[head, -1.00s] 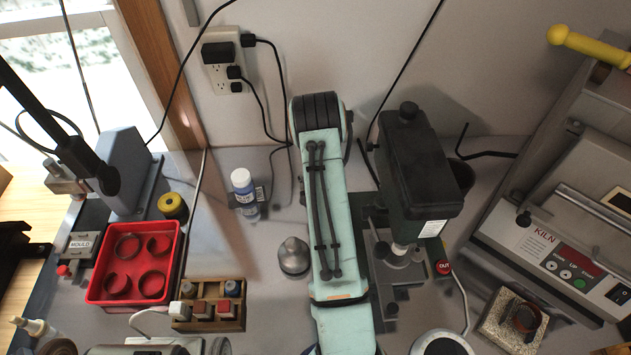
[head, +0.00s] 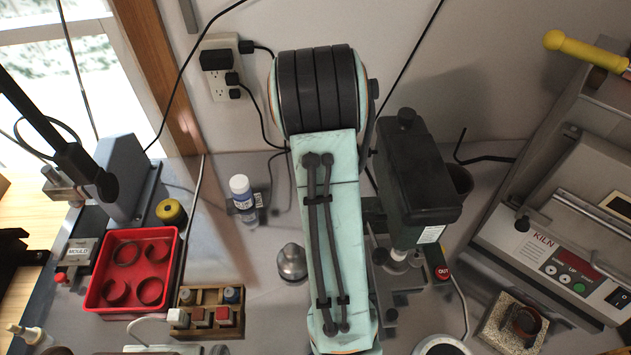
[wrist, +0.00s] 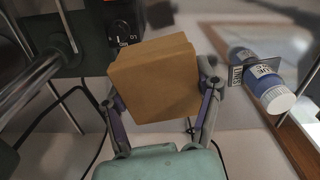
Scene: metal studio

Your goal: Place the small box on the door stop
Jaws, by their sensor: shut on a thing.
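The small box (wrist: 155,82), plain brown cardboard, is in the wrist view between the two fingers of my gripper (wrist: 160,88). The fingers press on its left and right sides, and it looks slightly tilted in the picture. In the head view my arm covers the gripper and the box, so neither shows there. A silver domed metal piece with a small knob (head: 292,264) stands on the bench just left of my arm. It may be the door stop, but I cannot tell for sure. It is not seen in the wrist view.
A blue bottle with a white cap (head: 242,190) stands left of my arm and shows in the wrist view (wrist: 262,82). A dark drill press (head: 415,180) is close on the right. A red tray (head: 172,278), wooden stamp rack (head: 240,325) and kiln (head: 560,240) flank the bench.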

